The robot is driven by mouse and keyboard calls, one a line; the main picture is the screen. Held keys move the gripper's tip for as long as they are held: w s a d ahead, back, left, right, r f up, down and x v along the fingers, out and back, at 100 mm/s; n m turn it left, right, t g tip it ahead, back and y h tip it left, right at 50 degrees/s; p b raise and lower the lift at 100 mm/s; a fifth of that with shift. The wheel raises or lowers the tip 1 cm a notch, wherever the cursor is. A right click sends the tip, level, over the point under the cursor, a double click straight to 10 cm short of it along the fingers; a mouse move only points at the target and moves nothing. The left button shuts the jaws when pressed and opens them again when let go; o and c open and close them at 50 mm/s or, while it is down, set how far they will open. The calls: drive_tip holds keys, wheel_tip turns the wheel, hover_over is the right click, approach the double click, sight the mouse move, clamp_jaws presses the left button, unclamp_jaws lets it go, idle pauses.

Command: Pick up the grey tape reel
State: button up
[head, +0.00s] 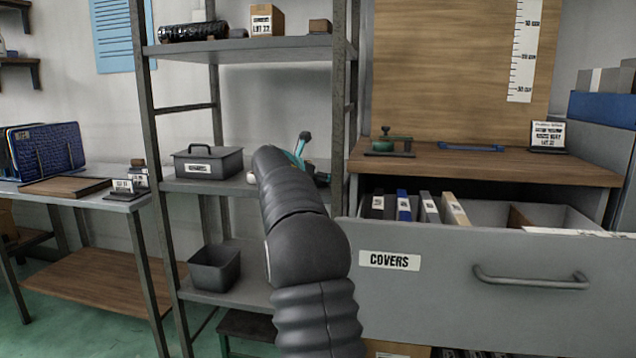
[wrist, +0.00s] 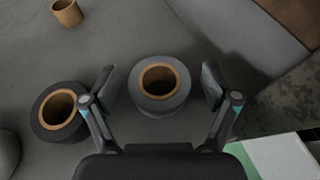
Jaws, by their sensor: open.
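The grey tape reel (wrist: 160,106) stands on a grey surface in the middle of the wrist view, its brown cardboard core facing up. My gripper (wrist: 160,80) is open, with one finger to the left of the reel and one to the right; gaps show on both sides. A darker, near-black reel (wrist: 42,128) with a brown core is just outside the left finger.
A small bare cardboard core (wrist: 67,13) stands at the top left of the wrist view. In the head view, a lidded grey box (head: 208,164) sits left of my arm on the metal shelf. An open drawer labelled COVERS (head: 450,262) juts out at right.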

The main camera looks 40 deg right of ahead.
drive_tip(key=c, duration=1.2)
